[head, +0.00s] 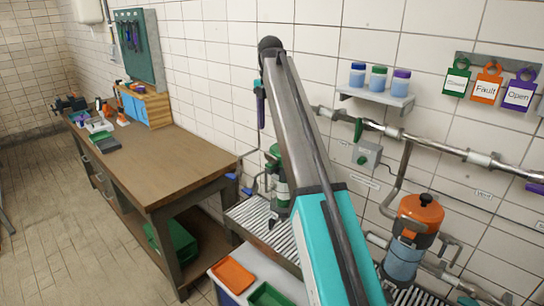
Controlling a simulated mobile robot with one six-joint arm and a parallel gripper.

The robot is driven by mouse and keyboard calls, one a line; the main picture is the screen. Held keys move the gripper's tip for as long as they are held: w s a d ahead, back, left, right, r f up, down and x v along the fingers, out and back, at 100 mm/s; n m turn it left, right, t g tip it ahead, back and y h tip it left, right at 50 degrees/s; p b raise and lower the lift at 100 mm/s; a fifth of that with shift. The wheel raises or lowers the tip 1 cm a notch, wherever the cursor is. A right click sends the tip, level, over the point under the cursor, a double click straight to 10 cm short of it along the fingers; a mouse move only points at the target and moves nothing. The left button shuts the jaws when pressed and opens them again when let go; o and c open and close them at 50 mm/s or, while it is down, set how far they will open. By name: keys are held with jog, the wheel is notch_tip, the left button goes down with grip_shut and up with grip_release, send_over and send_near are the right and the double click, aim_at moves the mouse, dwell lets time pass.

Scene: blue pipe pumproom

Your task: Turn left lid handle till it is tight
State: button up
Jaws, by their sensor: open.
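The left vessel with a green lid (276,152) stands on the grating against the wall, partly hidden behind my arm. Its lid handle cannot be made out clearly. The right vessel has an orange lid (420,211) with a dark knob on top and a see-through bluish body. My arm rises from the bottom middle and bends at a dark joint at the top.
A wooden workbench (150,160) with tools stands at left. An orange tray (233,275) and a green tray (270,296) sit at the bottom. Pipes (430,146) and a shelf with jars (375,100) are on the tiled wall. The floor at left is clear.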

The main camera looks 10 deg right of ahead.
aim_at(271, 155)
jog(key=shift+f+p, duration=1.95)
jog(key=shift+f, duration=3.35)
jog(key=c, duration=1)
jog(key=shift+c, duration=0.2)
